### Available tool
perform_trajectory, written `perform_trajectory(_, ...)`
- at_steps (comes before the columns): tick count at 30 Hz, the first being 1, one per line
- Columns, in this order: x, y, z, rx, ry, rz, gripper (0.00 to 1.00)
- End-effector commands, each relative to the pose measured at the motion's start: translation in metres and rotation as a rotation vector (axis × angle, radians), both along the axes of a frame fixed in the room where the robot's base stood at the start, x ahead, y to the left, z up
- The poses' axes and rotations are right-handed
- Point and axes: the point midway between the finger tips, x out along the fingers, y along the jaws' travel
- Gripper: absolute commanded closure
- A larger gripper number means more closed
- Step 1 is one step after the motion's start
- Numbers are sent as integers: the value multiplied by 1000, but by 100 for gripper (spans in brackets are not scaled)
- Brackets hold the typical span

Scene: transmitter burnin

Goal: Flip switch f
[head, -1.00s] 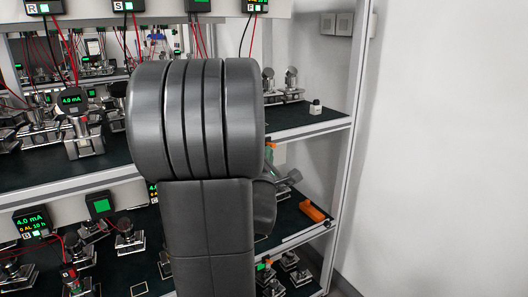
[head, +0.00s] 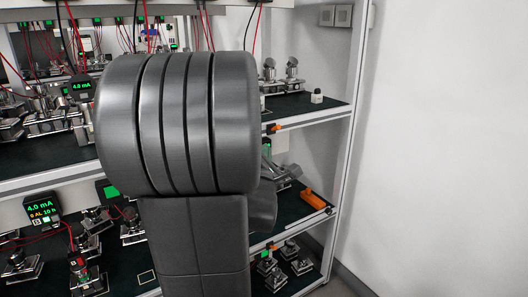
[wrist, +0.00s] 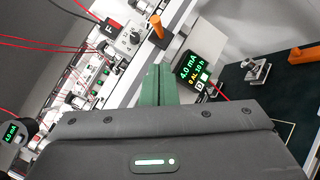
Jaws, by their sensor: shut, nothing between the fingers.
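In the wrist view a black label marked F (wrist: 110,29) sits beside a small grey box with a round knob (wrist: 134,37) on the shelf's rail. An orange lever (wrist: 156,30) stands on the rail just right of that box. I cannot tell which of these is switch f. My gripper (wrist: 158,72) shows as two green fingers, shut and empty, a little below the orange lever in the picture; whether they touch it is unclear. In the head view my arm hides most of this area. A small orange piece (head: 275,127) shows just right of the arm.
A display marked D (wrist: 190,70) is close right of the fingers. An orange block (head: 314,200) lies on the lower right shelf. Metal fixtures (head: 280,75) and a small white cube (head: 317,97) stand on the shelf above. Red wires hang at left.

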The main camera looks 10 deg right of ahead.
Motion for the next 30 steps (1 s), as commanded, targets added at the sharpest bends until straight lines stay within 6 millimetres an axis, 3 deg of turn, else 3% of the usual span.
perform_trajectory(9, -49, 14, 2, -1, -1, 1, 100)
perform_trajectory(15, -69, 20, 1, 1, -1, 1, 100)
perform_trajectory(30, -74, 21, 0, 0, 0, 0, 100)
